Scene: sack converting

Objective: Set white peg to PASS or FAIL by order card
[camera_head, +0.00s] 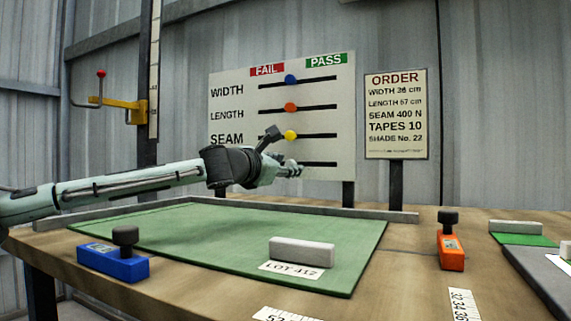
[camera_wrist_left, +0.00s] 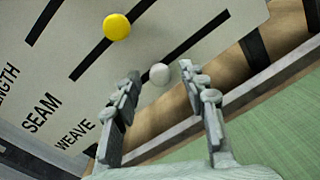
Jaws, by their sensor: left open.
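The white peg (camera_wrist_left: 160,73) sits on the lowest slot of the board (camera_head: 230,108), the row marked WEAVE in the left wrist view. In the head view my left gripper (camera_head: 292,169) covers it. In the left wrist view my left gripper (camera_wrist_left: 165,105) is open, and the white peg shows in the gap between its fingertips; contact cannot be told. FAIL (camera_head: 267,70) is at the board's upper left and PASS (camera_head: 326,61) at its upper right. The order card (camera_head: 396,144) reads SEAM 400 N, TAPES 10 and SHADE No. 22; its smaller figures are less clear. My right gripper is not in view.
Blue (camera_head: 290,80), orange (camera_head: 290,107) and yellow (camera_head: 291,135) pegs sit on the upper slots. On the bench are a green mat (camera_head: 200,240), a grey bar (camera_head: 302,251), a blue block (camera_head: 112,264) and an orange block (camera_head: 451,252), both with black knobs.

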